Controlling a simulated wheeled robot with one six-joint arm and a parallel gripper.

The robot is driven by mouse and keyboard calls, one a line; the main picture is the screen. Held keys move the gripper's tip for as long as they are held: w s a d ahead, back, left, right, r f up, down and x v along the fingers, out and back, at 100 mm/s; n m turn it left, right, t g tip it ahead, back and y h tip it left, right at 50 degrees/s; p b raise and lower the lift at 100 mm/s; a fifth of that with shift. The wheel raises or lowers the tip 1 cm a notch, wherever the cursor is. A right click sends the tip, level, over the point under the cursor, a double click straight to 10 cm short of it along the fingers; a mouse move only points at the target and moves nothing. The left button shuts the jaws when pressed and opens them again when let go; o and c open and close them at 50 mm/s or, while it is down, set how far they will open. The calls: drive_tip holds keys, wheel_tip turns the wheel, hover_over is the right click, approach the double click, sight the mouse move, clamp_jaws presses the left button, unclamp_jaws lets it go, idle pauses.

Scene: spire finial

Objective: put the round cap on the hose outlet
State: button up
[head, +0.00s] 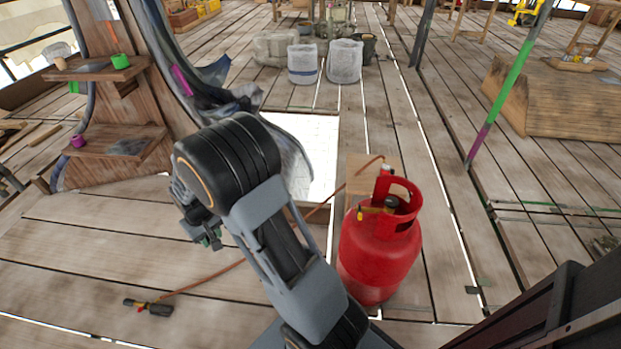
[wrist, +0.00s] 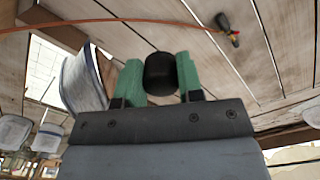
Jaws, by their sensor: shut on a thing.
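My gripper (wrist: 159,66) has green fingers and is shut on a round black cap (wrist: 160,80), which shows between the fingertips in the wrist view. In the head view my gripper (head: 208,236) is mostly hidden behind my own wrist, and the cap cannot be made out. An orange hose (head: 210,276) runs across the floor from the red gas bottle (head: 380,250) to a black end piece with red and yellow parts (head: 150,307). That end piece also shows in the wrist view (wrist: 228,28), apart from the cap. Which part is the outlet I cannot tell.
A wooden shelf unit (head: 110,75) with a green cup (head: 121,61) and a magenta cup (head: 78,141) stands at the left. The plank floor (head: 75,240) at the left front is mostly clear.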

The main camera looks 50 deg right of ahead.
drive_tip(key=shift+w, duration=0.3)
drive_tip(key=shift+d, duration=0.25)
drive_tip(key=s+d+f+n+g+b, duration=0.25)
drive_tip(key=d+f, duration=0.25)
drive_tip(key=d, duration=0.4)
drive_tip(key=n+g+h+b, duration=0.4)
drive_tip(key=n+g+h, duration=0.1)
drive_tip(key=g+h, duration=0.6)
approach(355, 209)
drive_tip(key=shift+s+d+f+m+g, duration=0.1)
drive_tip(key=shift+d+f+m+g, duration=0.15)
drive_tip(key=shift+d+g, duration=0.3)
drive_tip(key=shift+s, duration=0.1)
drive_tip(key=shift+x, duration=2.8)
